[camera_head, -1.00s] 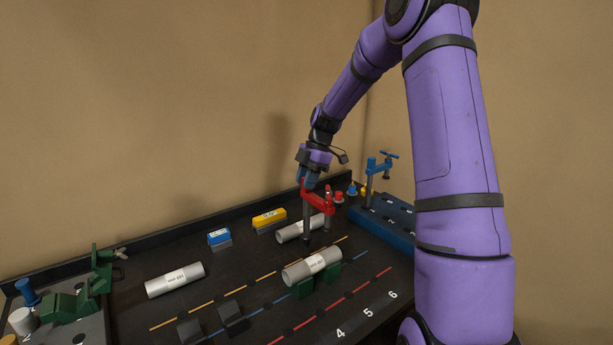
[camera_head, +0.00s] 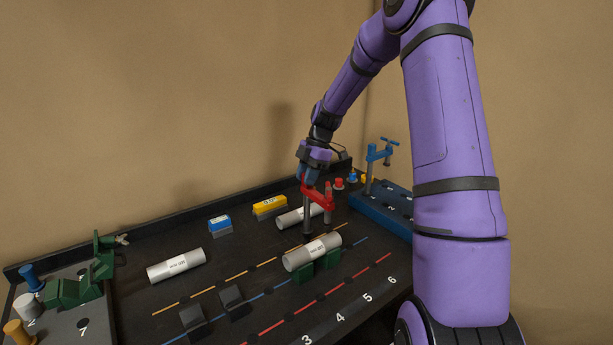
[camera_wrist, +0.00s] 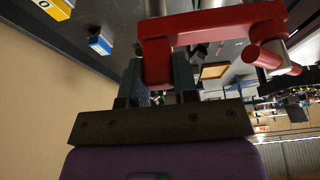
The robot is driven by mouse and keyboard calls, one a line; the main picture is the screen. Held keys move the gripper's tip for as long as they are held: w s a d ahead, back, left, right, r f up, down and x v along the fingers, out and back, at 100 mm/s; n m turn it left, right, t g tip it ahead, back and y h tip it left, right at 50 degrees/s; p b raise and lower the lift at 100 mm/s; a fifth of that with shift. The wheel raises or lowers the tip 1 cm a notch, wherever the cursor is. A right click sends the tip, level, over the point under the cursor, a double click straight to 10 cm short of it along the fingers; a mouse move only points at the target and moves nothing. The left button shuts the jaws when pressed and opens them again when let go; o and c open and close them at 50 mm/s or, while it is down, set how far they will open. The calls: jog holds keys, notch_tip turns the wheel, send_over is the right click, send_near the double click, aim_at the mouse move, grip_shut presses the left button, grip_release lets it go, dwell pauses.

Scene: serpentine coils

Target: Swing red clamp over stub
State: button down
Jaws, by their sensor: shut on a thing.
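The red clamp (camera_head: 322,202) has a red arm on a dark post. It stands near the middle of the dark board, beside a grey cylinder on green supports (camera_head: 313,252). My gripper (camera_head: 310,180) is shut on the clamp's red arm at its left end. In the wrist view the red clamp (camera_wrist: 215,25) spans across the top, with its end between the fingers of my gripper (camera_wrist: 157,80). The clamp's free end, with a red screw handle, points right. I cannot tell which part is the stub.
A blue clamp stand (camera_head: 374,168) rises from a blue base (camera_head: 385,212) at the right. Loose grey cylinders (camera_head: 176,265) lie on the board. Yellow (camera_head: 270,206) and blue (camera_head: 220,224) blocks sit at the back. A green fixture (camera_head: 80,287) stands at the left.

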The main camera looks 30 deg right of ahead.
aim_at(307, 189)
jog(key=shift+f, duration=2.3)
jog(key=c, duration=0.8)
grip_release()
jog(key=shift+f, duration=0.1)
jog(key=v, duration=1.1)
